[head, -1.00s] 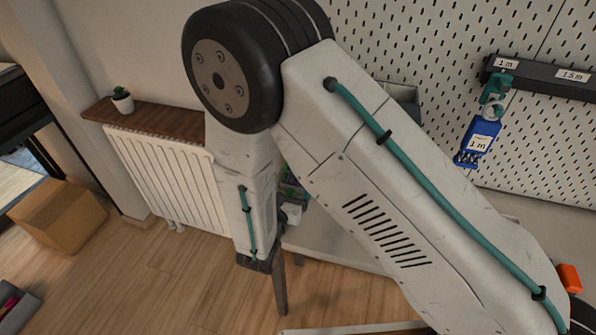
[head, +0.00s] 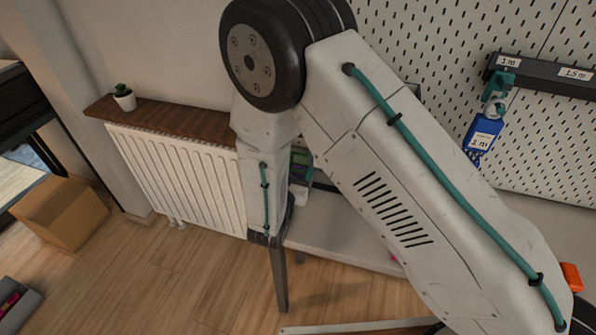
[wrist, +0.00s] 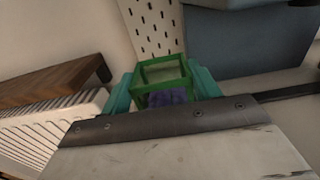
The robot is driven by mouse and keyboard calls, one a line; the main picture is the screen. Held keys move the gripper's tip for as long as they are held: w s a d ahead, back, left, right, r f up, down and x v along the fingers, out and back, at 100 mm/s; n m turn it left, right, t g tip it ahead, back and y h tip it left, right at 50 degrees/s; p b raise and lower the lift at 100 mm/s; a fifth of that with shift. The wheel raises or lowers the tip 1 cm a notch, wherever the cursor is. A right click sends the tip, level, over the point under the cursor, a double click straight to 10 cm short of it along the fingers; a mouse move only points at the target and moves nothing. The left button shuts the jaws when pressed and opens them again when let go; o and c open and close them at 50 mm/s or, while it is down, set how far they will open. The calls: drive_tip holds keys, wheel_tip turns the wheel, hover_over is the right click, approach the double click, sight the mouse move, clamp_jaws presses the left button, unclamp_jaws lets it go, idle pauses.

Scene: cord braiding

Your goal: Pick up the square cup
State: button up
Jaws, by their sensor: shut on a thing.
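The square cup (wrist: 163,72) shows in the wrist view as an open-topped green frame with square edges. Something purple (wrist: 166,97) shows in its lower part. My gripper (wrist: 164,84) is shut on the cup, with one teal finger on its left side and one on its right. The lower part of the cup is hidden behind the dark gripper edge. In the head view my arm hides the gripper, and I cannot make out the cup for certain there.
A blue-grey bin (wrist: 250,42) stands close behind the cup at the right. A radiator (head: 180,178) with a wooden shelf (head: 165,118) is on the left. A pegboard (head: 420,50) backs the bench. A cardboard box (head: 65,215) sits on the floor.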

drive_tip(key=shift+r, duration=0.1)
drive_tip(key=shift+r, duration=0.6)
wheel_tip(320, 180, up, 2)
drive_tip(key=shift+r, duration=0.2)
drive_tip(key=s, duration=1)
drive_tip(key=s+d+r, duration=0.1)
drive_tip(key=s, duration=0.5)
drive_tip(key=shift+r, duration=0.1)
drive_tip(key=shift+c, duration=1.3)
